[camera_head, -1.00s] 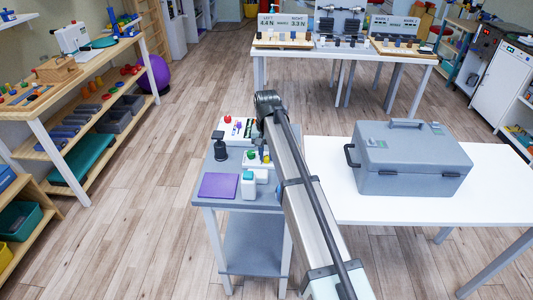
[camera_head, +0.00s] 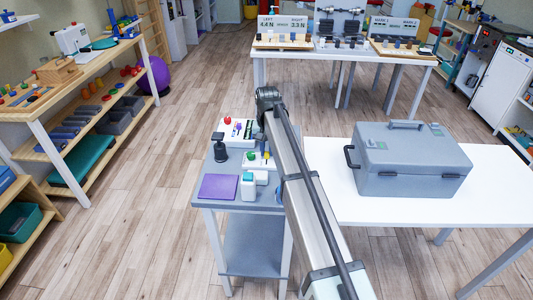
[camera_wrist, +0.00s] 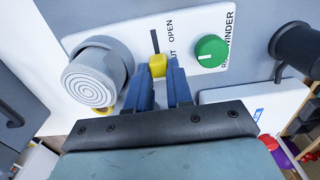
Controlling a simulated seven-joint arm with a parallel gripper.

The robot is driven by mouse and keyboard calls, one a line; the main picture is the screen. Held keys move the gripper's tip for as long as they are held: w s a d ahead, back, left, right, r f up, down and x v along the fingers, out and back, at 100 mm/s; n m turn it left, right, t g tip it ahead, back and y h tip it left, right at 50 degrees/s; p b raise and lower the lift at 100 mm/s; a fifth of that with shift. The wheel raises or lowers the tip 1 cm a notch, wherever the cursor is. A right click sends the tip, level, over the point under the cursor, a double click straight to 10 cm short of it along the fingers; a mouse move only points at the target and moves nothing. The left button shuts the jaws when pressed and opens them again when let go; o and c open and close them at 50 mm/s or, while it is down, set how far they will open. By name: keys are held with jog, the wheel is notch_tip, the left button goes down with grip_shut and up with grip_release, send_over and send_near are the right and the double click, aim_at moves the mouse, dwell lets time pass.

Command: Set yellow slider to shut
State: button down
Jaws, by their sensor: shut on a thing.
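The yellow slider (camera_wrist: 158,65) is a small block on a white panel (camera_wrist: 205,65) in the wrist view. A bare dark slot runs from it towards the top of the picture. The slider sits by a partly hidden label ending in "UT"; the word OPEN is farther up along the slot. My gripper (camera_wrist: 161,82) has its two blue fingers close on either side of the slider, shut on it. In the head view the white panel (camera_head: 254,168) lies on a small grey table, and my arm hides part of it.
A green knob (camera_wrist: 210,50) is right of the slider. A ribbed grey knob (camera_wrist: 97,73) is close on the left, and a dark handle (camera_wrist: 297,48) is far right. In the head view, a purple pad (camera_head: 218,187) and a grey case (camera_head: 410,160) are nearby.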

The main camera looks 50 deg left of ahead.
jog(key=c, duration=1.3)
grip_release()
jog(key=shift+w+a, duration=0.15)
jog(key=shift+a, duration=0.05)
jog(key=shift+r, duration=0.15)
notch_tip(320, 180, up, 14)
jog(key=shift+f, duration=0.2)
